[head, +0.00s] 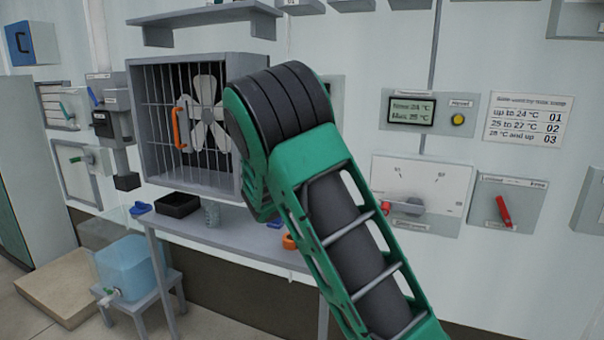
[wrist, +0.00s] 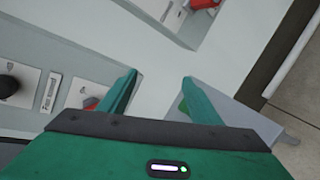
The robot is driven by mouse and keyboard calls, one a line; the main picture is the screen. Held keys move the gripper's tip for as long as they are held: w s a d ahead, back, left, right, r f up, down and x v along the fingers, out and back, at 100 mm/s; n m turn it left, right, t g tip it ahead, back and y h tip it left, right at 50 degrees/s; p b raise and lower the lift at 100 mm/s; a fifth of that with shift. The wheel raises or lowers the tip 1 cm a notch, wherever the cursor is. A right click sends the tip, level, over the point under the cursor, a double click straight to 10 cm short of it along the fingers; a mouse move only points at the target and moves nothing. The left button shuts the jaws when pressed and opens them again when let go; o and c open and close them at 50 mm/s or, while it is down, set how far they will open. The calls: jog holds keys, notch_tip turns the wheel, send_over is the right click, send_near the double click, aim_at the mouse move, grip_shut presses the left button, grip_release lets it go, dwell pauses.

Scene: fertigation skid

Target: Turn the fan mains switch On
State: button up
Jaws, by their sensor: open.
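The caged fan (head: 203,110) with an orange handle (head: 177,127) hangs on the wall at left. A red lever (head: 503,210) sits on a grey plate at the right; its label is too small to read. I cannot tell which switch is the fan mains. In the wrist view, my gripper (wrist: 158,80) is open and empty. A red part (wrist: 90,103) on a pale plate lies just left of the left finger, and another red part (wrist: 203,3) is at the top edge. In the head view my arm hides the gripper and most of a plate right of the fan.
A grey bench (head: 225,230) below the fan holds a black tray (head: 177,204). A white dial panel (head: 421,190) is left of the red lever, under a display (head: 411,111). A dark knob (wrist: 8,85) shows at the wrist view's left. A blue water container (head: 132,266) stands lower left.

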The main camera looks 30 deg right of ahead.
jog(key=w+a+r+n+t+h, duration=0.2)
jog(key=w+a+r+n+t, duration=0.3)
jog(key=w+a+n, duration=0.35)
jog(key=w+d+m, duration=0.2)
jog(key=w+d, duration=0.5)
jog(key=shift+w+d, duration=0.3)
jog(key=shift+w, duration=0.05)
jog(key=shift+c, duration=0.2)
